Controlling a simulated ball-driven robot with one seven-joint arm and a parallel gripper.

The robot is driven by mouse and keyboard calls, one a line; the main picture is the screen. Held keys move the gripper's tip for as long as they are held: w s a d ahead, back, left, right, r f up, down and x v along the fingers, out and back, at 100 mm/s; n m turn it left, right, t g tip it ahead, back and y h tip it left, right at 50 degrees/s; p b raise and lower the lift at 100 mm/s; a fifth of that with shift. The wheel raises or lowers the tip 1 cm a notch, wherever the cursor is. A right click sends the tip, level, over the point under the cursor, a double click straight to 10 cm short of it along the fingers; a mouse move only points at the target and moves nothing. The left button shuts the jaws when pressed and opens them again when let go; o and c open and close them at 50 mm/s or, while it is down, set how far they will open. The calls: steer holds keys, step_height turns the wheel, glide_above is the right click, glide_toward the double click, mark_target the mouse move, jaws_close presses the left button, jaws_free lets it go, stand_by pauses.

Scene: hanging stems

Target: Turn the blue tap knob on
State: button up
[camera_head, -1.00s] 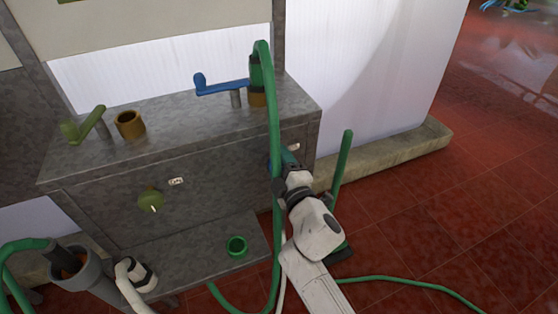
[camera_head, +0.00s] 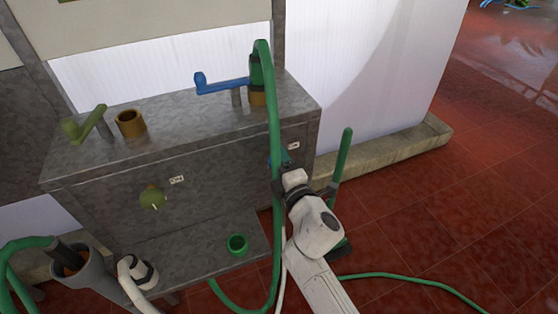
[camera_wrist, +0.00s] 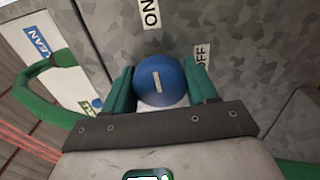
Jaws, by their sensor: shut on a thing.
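The blue tap knob (camera_wrist: 172,75) is on the front of the grey metal box (camera_head: 215,150). It is round, with a short white mark on its face.
A green hose (camera_head: 274,120) hangs down just left of my gripper. A blue crank handle (camera_head: 222,86) and an olive one (camera_head: 85,124) are on top of the box. An olive knob (camera_head: 151,197) is on its front left. A green ring (camera_head: 237,245) sits on the lower shelf.

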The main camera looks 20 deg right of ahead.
steer(key=o, duration=1.1)
steer(key=shift+c, duration=0.2)
steer(key=s, duration=1)
steer(key=shift+s, duration=0.4)
